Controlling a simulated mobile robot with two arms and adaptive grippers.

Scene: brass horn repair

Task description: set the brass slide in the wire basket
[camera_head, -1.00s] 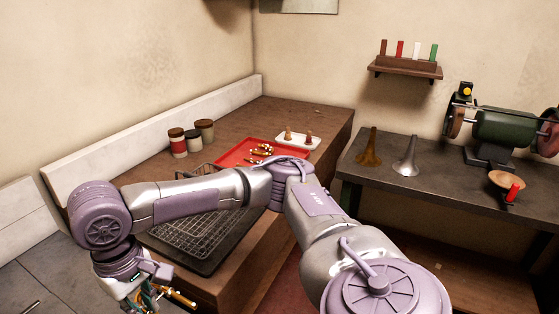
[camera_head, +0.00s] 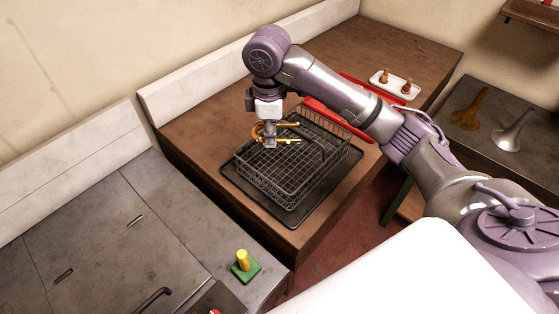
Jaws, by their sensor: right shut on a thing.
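The brass slide (camera_head: 288,125) is a gold-coloured tube piece, seen in the head view. My right gripper (camera_head: 269,140) is shut on it and points down. It holds the slide over the left back part of the wire basket (camera_head: 285,190). The basket is a dark open wire frame and its visible floor looks empty. It stands on a black tray (camera_head: 293,218) on the wooden counter. The gripper hides part of the slide, and I cannot tell whether the slide touches the basket. My left gripper is not in view.
A red tray (camera_head: 345,125) lies behind my right arm, partly hidden. A white dish (camera_head: 395,85) with two brown pieces is at the back right. A yellow peg on a green base (camera_head: 243,262) stands on the grey bench at front. Two horn bells (camera_head: 508,137) stand at right.

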